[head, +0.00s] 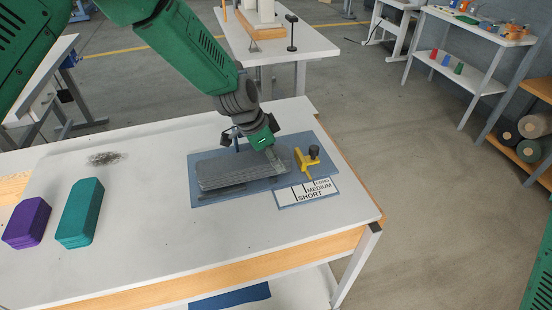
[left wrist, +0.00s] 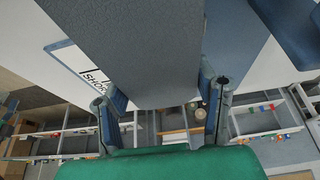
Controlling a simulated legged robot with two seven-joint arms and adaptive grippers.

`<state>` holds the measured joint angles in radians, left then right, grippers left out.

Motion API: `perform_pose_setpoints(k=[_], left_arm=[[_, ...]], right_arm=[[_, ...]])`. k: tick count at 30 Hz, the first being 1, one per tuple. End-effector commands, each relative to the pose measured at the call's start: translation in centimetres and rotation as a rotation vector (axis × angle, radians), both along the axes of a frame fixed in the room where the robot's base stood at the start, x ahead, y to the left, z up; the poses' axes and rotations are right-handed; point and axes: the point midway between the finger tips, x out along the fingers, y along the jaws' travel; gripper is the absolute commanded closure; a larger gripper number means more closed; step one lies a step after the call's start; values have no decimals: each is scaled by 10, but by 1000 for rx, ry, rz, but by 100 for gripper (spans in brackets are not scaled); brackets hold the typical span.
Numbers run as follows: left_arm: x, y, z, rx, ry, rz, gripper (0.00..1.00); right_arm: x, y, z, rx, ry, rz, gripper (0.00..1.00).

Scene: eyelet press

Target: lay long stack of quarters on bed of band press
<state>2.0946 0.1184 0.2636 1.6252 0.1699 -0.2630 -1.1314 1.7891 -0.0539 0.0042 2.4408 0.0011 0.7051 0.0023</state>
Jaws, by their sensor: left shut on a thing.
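A long grey stack of quarters (head: 225,173) lies lengthwise over the blue board (head: 200,199) on the near table. My left gripper (head: 268,154) is shut on its right end, near the yellow stop. In the left wrist view the stack (left wrist: 155,50) runs away between the two fingers (left wrist: 163,95), with one finger on each side. I cannot tell whether the stack touches the board or is slightly above it. A yellow stop with a dark knob (head: 312,158) stands at the board's right. My right gripper is not in view.
A card marked long, medium and short (head: 307,192) lies at the board's front right. A teal stack (head: 80,212) and a purple stack (head: 27,222) are on the table's left. The white table (head: 150,250) is clear at the front. A second table (head: 285,45) stands behind.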

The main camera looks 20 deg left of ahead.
Motion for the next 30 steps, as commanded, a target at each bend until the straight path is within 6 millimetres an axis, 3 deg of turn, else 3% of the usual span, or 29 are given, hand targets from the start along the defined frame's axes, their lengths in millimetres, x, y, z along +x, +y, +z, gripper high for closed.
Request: perform_pose_setpoints(k=[3,8,9,11,22,30], left_arm=[[1,-1,-11,0,0,2,96],[0,-3,-11,5,-2,1,96],[0,-4,-11,5,0,0,43],[0,-5,-11,7,0,1,25],[-1,0,-4,2,-2,1,25],[-11,16,44,1,-4,1,25]], right_arm=[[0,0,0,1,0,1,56],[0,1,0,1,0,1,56],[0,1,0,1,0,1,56],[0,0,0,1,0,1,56],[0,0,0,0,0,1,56],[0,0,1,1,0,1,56]])
